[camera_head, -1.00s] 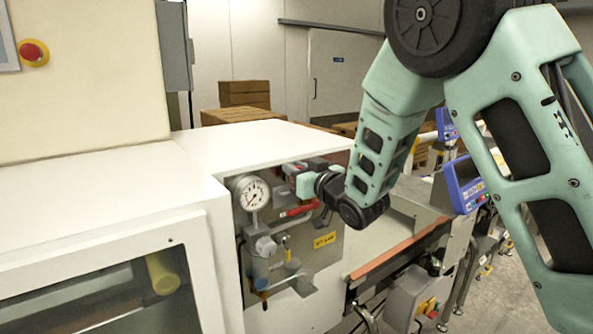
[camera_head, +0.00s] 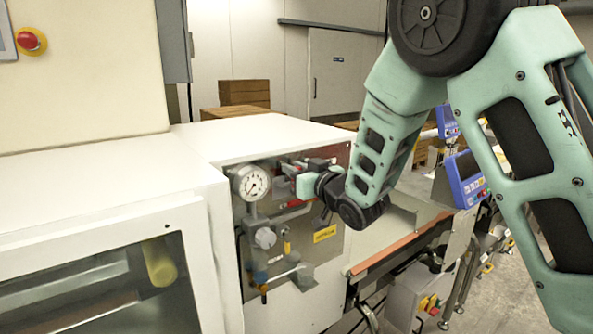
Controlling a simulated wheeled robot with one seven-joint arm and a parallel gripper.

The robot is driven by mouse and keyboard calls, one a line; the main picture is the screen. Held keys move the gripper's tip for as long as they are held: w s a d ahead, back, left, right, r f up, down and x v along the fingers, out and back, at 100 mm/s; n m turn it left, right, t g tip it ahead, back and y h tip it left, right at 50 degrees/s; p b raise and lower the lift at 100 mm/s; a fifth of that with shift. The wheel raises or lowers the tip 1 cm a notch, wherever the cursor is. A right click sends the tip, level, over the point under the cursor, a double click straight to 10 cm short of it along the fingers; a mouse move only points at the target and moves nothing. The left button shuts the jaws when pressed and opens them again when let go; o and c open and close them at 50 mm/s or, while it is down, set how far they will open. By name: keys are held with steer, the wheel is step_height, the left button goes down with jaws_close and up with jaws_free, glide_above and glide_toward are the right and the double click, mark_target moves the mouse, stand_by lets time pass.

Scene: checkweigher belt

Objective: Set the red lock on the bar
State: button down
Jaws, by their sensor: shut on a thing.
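My gripper (camera_head: 287,177) is at the valve panel, just right of the gauge, pointing left. It is shut. A small red piece (camera_head: 281,187) shows at its fingertips and looks like the red lock; it is partly hidden by the gripper and small in the picture. A red lever handle (camera_head: 296,203) sits just below the gripper. A thin pale bar (camera_head: 283,274) with an orange tip runs low across the panel; I cannot tell whether it is the bar of the task. The lock appears well above it.
A round pressure gauge (camera_head: 250,182) stands close left of my gripper. Pipes and a yellow label (camera_head: 324,234) are below. The white machine housing (camera_head: 255,140) overhangs the panel recess. A conveyor belt (camera_head: 395,240) with an orange edge lies to the right.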

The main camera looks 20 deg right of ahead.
steer(key=shift+f+b, duration=0.95)
steer(key=shift+f, duration=0.05)
steer(key=c, duration=1.2)
jaws_free()
steer(key=shift+r, duration=0.1)
steer(key=shift+s, duration=0.1)
steer(key=shift+b+v, duration=7.25)
steer(key=shift+v, duration=1.4)
